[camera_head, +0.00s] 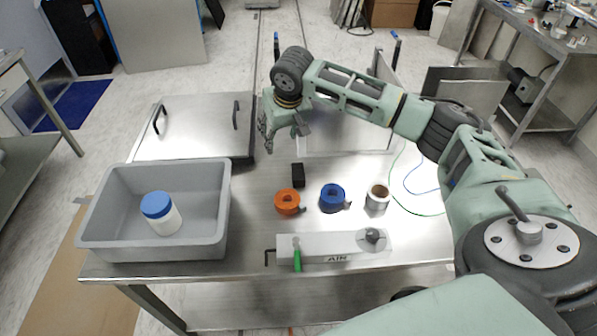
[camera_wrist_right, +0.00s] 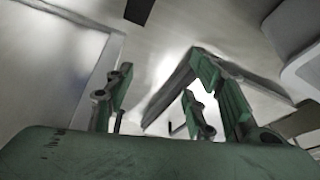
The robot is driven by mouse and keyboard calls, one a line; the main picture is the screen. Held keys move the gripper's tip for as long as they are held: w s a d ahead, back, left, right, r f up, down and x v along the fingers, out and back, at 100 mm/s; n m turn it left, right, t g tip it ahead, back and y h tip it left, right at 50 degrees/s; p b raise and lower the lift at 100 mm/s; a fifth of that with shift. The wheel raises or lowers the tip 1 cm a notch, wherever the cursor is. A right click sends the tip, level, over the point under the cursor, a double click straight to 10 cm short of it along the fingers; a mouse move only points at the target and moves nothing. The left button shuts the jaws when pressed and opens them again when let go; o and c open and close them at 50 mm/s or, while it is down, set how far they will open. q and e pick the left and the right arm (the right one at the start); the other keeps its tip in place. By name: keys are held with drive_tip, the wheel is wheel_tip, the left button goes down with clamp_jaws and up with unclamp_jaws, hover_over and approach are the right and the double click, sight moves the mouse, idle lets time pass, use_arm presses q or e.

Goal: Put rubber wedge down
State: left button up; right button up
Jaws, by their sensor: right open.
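A small black block (camera_head: 298,175), which looks like the rubber wedge, rests on the metal table (camera_head: 255,225) near its middle. It stands just behind the orange and blue tape rolls. My right gripper (camera_head: 266,140) is above the table, behind and to the left of the block, pointing down and apart from it. In the right wrist view its fingers (camera_wrist_right: 160,105) are spread, with nothing held between them. A dark piece (camera_wrist_right: 139,10) shows at the top of that view; I cannot tell what it is. My left gripper is not in view.
A grey bin (camera_head: 215,235) with a blue-capped jar (camera_head: 160,213) stands at left. Orange tape (camera_head: 288,202), blue tape (camera_head: 333,197) and a silver roll (camera_head: 377,197) line the middle. A white box (camera_head: 335,247) lies in front. A lidded chamber (camera_head: 195,127) is behind.

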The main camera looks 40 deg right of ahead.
sight(299, 175)
drive_tip(key=s+m+g, duration=0.1)
drive_tip(key=s, duration=0.1)
drive_tip(key=s+f+m+g+b, duration=0.1)
drive_tip(key=s, duration=0.1)
drive_tip(key=s+d+m+g, duration=0.1)
drive_tip(key=s, duration=0.1)
drive_tip(key=shift+s+f+g+y+b, duration=0.25)
drive_tip(key=shift+g+y+b, duration=0.05)
drive_tip(key=shift+g+b, duration=0.1)
drive_tip(key=shift+s+f+m, duration=0.15)
drive_tip(key=shift+f+m, duration=0.1)
drive_tip(key=shift+m, duration=0.15)
wheel_tip(299, 175, down, 2)
drive_tip(key=shift+s+f+p, duration=0.15)
drive_tip(key=shift+p, duration=0.2)
drive_tip(key=f, duration=0.3)
drive_tip(key=f+p, duration=0.1)
drive_tip(key=f, duration=0.1)
drive_tip(key=shift+w, duration=0.25)
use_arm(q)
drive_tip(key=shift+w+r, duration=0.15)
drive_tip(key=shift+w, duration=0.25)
use_arm(e)
drive_tip(key=shift+c, duration=0.5)
clamp_jaws()
